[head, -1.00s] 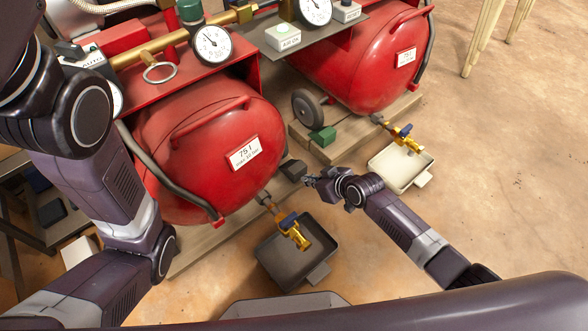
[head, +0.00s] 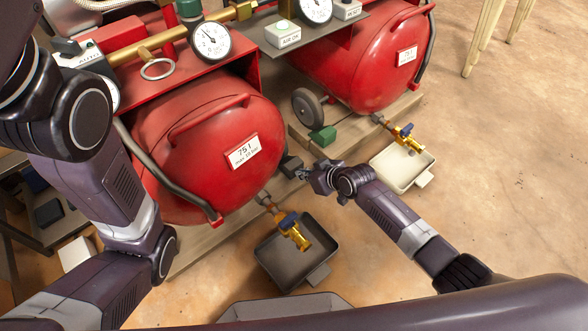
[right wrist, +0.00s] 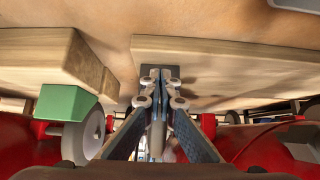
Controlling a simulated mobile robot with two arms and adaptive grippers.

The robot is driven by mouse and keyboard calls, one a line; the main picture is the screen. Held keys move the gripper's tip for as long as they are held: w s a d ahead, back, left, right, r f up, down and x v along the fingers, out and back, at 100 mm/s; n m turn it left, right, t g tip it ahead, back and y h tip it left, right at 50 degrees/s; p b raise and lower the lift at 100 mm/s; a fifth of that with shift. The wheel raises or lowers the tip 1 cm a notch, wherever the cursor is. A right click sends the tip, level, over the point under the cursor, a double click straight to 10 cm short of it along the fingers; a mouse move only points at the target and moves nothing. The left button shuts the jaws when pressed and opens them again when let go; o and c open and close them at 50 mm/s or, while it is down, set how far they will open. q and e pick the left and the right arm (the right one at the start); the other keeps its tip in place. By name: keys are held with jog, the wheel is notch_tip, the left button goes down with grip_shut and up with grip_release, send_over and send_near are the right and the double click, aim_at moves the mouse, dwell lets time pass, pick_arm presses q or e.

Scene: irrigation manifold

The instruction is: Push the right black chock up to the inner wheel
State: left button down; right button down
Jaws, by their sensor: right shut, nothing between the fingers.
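The black chock (head: 291,166) sits on the wooden plank (head: 218,237) at the right of the near red tank. In the right wrist view a dark block, apparently this chock (right wrist: 160,70), shows right at my fingertips. My right gripper (head: 312,174) is shut and empty, just right of the chock in the head view. Its closed fingers (right wrist: 160,84) cover part of the block, so contact cannot be told for sure. The inner wheel at this chock is mostly hidden by the tank and fingers. My left arm shows, but its gripper is out of view.
A green chock (head: 323,136) lies by a grey wheel (head: 307,108) under the far tank (head: 368,60). The near tank (head: 205,140) overhangs the plank. A dark tray (head: 292,262) under a brass valve and a pale tray (head: 400,172) stand nearby.

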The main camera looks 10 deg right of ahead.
jog(key=shift+w+a, duration=0.35)
jog(key=shift+w, duration=0.1)
jog(key=shift+s+d, duration=0.1)
